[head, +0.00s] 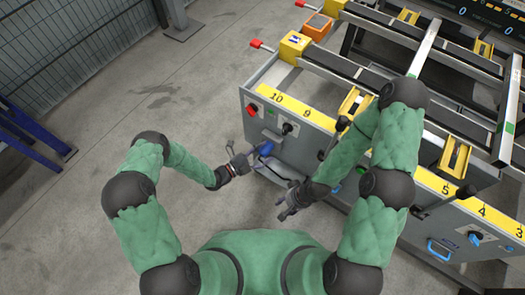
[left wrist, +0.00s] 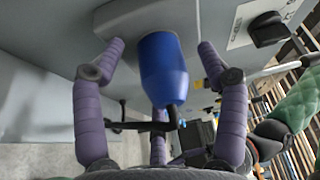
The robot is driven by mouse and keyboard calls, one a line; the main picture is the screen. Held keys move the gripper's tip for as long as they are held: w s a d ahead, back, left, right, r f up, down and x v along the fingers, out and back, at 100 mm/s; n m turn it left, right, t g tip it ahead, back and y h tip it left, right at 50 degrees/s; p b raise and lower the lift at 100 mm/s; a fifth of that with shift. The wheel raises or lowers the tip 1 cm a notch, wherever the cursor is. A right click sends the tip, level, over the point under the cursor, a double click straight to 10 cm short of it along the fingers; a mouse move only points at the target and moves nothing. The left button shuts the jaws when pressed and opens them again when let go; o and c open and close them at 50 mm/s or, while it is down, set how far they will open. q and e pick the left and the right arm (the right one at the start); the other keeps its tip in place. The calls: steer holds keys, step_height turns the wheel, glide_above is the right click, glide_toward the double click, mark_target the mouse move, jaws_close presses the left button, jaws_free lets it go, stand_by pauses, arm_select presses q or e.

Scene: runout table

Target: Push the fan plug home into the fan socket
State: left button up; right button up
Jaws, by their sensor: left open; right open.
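The blue fan plug (left wrist: 163,70) stands in the middle of the left wrist view, its wide end at the grey fan socket housing (left wrist: 150,17). I cannot tell how deep it sits. In the head view the plug (head: 266,148) shows as a blue spot at the cabinet's front. My left gripper (left wrist: 155,55) is open, with its purple-grey fingers spread around the plug and apart from its sides. It also shows in the head view (head: 247,157), just left of the plug. My right gripper (head: 285,211) is open and empty, lower and to the right, in front of the cabinet.
The grey cabinet front (head: 258,128) carries a red button (head: 252,109), a black knob (head: 288,128) and a yellow numbered strip (head: 300,110). In the left wrist view a black knob (left wrist: 267,29) is close on the right.

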arm_select(q)
steer(key=v, duration=1.2)
stand_by(1.2)
